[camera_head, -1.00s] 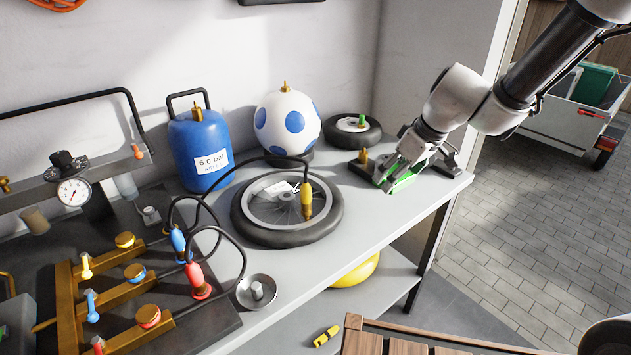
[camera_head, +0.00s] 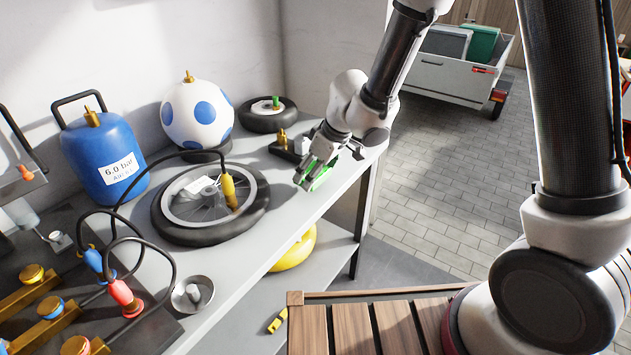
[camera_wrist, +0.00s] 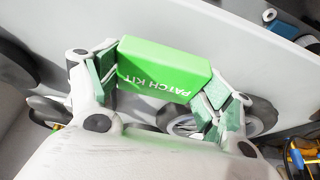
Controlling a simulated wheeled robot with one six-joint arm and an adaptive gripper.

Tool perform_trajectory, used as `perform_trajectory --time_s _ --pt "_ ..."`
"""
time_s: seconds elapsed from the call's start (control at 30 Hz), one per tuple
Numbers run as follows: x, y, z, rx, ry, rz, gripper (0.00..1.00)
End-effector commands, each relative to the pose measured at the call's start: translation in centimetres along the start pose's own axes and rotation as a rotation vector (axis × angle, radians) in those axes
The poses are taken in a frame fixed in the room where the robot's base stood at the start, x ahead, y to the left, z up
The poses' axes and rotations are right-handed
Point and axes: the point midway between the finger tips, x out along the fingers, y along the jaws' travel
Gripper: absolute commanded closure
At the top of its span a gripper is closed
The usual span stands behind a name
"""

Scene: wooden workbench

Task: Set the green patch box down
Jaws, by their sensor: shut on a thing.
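The green patch box, lettered "PATCH KIT" (camera_wrist: 165,68), is held between the finger pads of my gripper (camera_wrist: 163,80) in the wrist view. In the head view, my gripper (camera_head: 318,172) is at the right end of the grey bench top (camera_head: 255,225), near its front edge. The box shows there as a green patch (camera_head: 320,180), partly hidden by the fingers. I cannot tell whether its underside touches the bench.
A black-tyred wheel (camera_head: 163,228) lies left of my gripper. A black holder with a brass fitting (camera_head: 283,142) and a small tyre (camera_head: 267,120) stand behind. A blue-spotted ball (camera_head: 197,112) and blue tank (camera_head: 105,165) are farther left. A wooden slatted surface (camera_head: 350,328) lies in front.

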Motion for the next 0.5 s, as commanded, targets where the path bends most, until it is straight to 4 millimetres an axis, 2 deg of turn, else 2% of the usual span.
perform_trajectory --time_s 0.3,0.5 --pt "2.5 -0.1 1.1 0.001 -0.004 -0.001 0.44" --pt "3.1 0.0 1.4 0.000 -0.002 0.001 0.44"
